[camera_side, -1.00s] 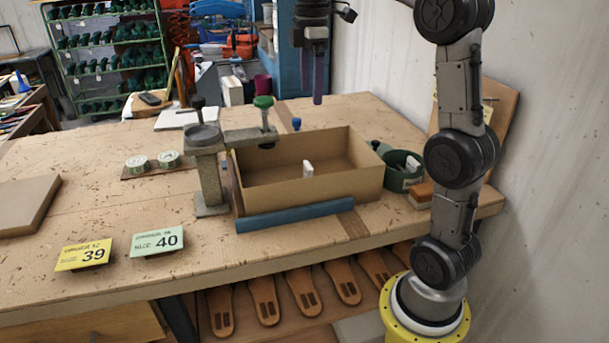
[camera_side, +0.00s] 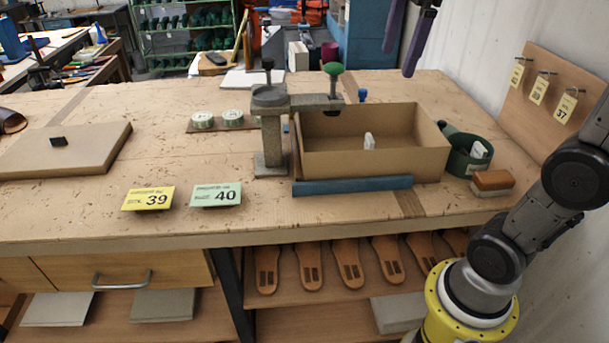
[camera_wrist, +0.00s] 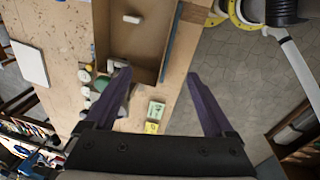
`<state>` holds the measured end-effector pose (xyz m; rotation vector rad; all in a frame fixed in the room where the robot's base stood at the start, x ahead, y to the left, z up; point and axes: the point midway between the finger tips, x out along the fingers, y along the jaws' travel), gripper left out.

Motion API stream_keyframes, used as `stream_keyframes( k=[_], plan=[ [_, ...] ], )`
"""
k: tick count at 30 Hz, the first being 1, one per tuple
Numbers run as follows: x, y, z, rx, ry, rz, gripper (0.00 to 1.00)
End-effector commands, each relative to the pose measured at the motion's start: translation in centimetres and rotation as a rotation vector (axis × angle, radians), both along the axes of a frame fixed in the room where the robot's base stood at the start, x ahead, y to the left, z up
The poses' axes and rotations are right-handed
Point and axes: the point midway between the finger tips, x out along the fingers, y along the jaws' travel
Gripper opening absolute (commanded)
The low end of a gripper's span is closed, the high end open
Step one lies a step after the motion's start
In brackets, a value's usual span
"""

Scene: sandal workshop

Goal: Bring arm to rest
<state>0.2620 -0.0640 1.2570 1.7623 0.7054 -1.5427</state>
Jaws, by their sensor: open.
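My gripper (camera_side: 398,62) hangs high at the top of the side view, beyond the open cardboard box (camera_side: 375,165) in the picture. Its two purple fingers are apart with nothing between them. In the wrist view my gripper (camera_wrist: 160,73) looks down from above, its fingers spread wide. The box (camera_wrist: 133,60) and a small white piece (camera_wrist: 132,19) inside it lie below, clear of the fingers. My arm's middle links run out of the side view at the right.
A clamp stand (camera_side: 272,130) with a green knob stands left of the box. A blue bar (camera_side: 352,186) lies along its front. A green cup (camera_side: 468,155) and a brush (camera_side: 493,182) sit at right. Number cards (camera_side: 147,198) lie at front left. The left bench top is mostly clear.

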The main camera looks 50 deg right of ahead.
Motion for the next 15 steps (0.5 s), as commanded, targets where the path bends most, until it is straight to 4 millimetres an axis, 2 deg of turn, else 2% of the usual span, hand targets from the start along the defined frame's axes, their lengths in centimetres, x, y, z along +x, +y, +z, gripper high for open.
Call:
stream_keyframes(
  k=[1,6,12,15],
  plan=[
    [-1.7,1.3,-0.7,0.002,-0.028,-0.013,0.88],
    [-5.9,4.2,-4.5,0.038,-0.128,-0.141,0.88],
    [-9.7,6.1,-10.8,0.131,-0.235,-0.373,0.88],
    [-10.7,6.5,-14.1,0.193,-0.274,-0.524,0.88]
  ],
)
